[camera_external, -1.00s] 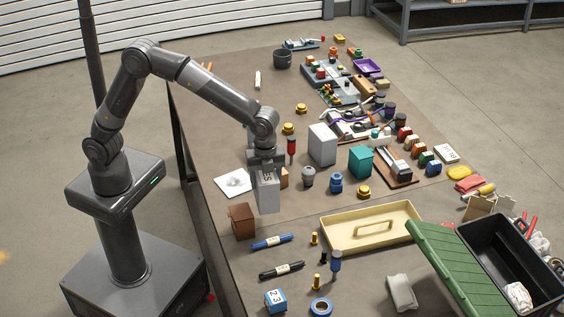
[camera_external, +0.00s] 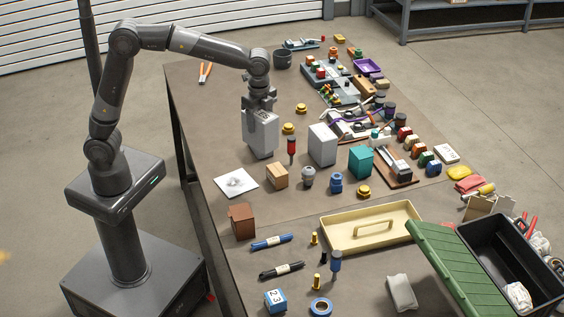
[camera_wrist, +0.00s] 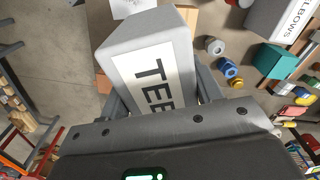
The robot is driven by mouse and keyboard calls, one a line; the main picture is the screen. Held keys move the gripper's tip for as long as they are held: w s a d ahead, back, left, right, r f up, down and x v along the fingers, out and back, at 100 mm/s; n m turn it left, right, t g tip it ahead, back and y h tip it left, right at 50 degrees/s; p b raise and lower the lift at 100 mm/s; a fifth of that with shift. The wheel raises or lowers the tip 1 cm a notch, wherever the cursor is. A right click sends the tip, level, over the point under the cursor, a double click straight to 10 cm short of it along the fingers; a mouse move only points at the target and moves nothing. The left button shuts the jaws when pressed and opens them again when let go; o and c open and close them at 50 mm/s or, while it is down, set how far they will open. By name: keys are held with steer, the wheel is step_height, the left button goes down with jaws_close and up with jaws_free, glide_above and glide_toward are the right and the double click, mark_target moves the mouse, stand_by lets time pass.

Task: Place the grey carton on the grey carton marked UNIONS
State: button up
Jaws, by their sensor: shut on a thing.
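My gripper (camera_external: 260,106) is shut on a grey carton (camera_external: 263,140), gripped near its top and roughly upright. In the wrist view this carton (camera_wrist: 145,45) has a white label starting "TEE"; the rest is hidden by my gripper. Another grey carton (camera_external: 322,146) stands on the table to the right of the held one, apart from it. In the wrist view this second carton (camera_wrist: 281,22) carries a label that seems to read "ELBOWS", partly cut off. I see no label reading UNIONS. I cannot tell how high the held carton is above the table.
A red-and-black upright tool (camera_external: 291,148) stands between the two cartons. A cardboard box (camera_external: 277,176), a white sheet (camera_external: 236,182), a grey knob (camera_external: 308,176) and a teal block (camera_external: 360,161) are nearby. The table behind the held carton is mostly clear.

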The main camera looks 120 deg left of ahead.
steer(key=s+a+r+n, duration=0.4)
steer(key=s+a, duration=0.4)
steer(key=shift+s+a+f, duration=0.45)
steer(key=shift+a+f, duration=1.3)
steer(key=shift+a, duration=0.1)
steer(key=shift+s+a+f, duration=0.4)
steer(key=shift+a+f, duration=1.4)
steer(key=shift+a, duration=0.05)
steer(key=shift+s+a+f, duration=0.45)
steer(key=shift+a+f, duration=1.3)
steer(key=shift+a, duration=0.1)
steer(key=o, duration=1.3)
steer(key=shift+f, duration=0.15)
step_height(320, 180, up, 12)
steer(key=shift+r, duration=0.2)
steer(key=shift+d, duration=0.1)
